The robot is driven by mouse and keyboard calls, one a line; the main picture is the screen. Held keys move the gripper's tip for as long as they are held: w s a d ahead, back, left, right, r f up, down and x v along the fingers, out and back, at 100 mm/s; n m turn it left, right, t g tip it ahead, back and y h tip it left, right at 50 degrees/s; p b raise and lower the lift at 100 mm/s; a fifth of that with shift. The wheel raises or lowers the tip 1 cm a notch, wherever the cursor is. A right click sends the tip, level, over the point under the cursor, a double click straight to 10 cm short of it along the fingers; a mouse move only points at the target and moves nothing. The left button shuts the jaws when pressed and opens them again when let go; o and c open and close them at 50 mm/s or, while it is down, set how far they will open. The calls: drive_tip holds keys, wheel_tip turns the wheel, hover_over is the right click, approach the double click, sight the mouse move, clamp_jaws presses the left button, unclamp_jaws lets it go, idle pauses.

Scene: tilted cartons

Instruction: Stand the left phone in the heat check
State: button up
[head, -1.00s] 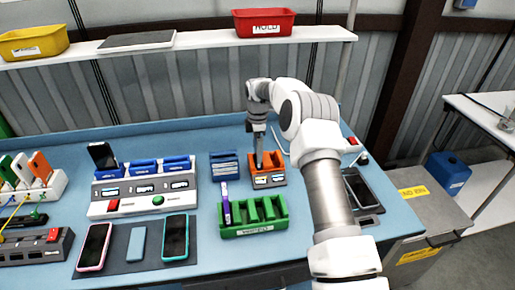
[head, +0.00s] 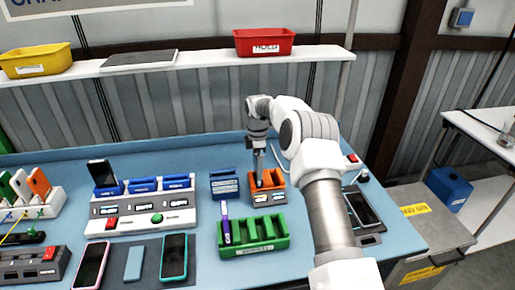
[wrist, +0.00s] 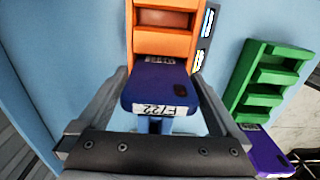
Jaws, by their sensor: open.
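The heat check appears to be the orange slotted station (head: 274,181) with small displays on its front; it also shows in the wrist view (wrist: 165,41). A dark blue phone (wrist: 160,84) with a white label stands at the station's near end in the wrist view, seemingly in its end slot; its lower part is hidden. My gripper (wrist: 158,100) is open, with one finger on each side of this phone and visible gaps beside it. In the head view my gripper (head: 259,180) is down at the orange station and hides the phone.
A green rack (head: 253,247) holding a purple phone (head: 226,225) stands in front. A blue rack (head: 224,185) is left of the station. A white charger (head: 140,210) holds a black phone (head: 103,173). Pink-edged (head: 91,267) and teal-edged (head: 174,257) phones lie on a dark mat.

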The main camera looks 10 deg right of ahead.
wheel_tip(320, 180, up, 17)
drive_tip(key=shift+f, duration=0.15)
wheel_tip(320, 180, up, 7)
drive_tip(key=p, duration=0.9)
idle(0.3)
